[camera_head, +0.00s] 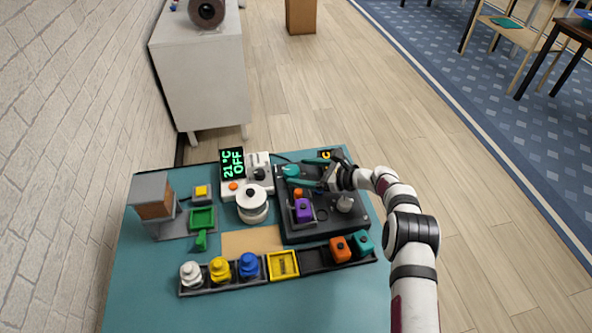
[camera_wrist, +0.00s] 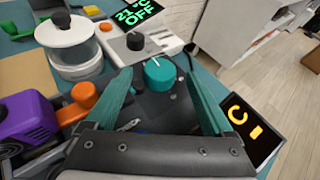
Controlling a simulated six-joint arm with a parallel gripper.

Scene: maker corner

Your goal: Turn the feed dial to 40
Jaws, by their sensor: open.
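A round teal dial (camera_wrist: 160,75) with a pale pointer line sits on the dark machine base in the wrist view. It also shows in the head view (camera_head: 290,170) at the base's far left. I cannot read a scale around it. My gripper (camera_wrist: 158,66) is open, with one teal finger to each side of the dial. I cannot tell whether either finger touches it. In the head view my gripper (camera_head: 298,171) reaches in from the right. A small black display (camera_wrist: 252,130) with orange characters stands to the right; its reading is unclear to me.
A white unit with a black knob (camera_wrist: 135,41) and a display (camera_head: 232,163) reading 21 °C OFF stands beside the base. A rack (camera_head: 315,258) lies in front.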

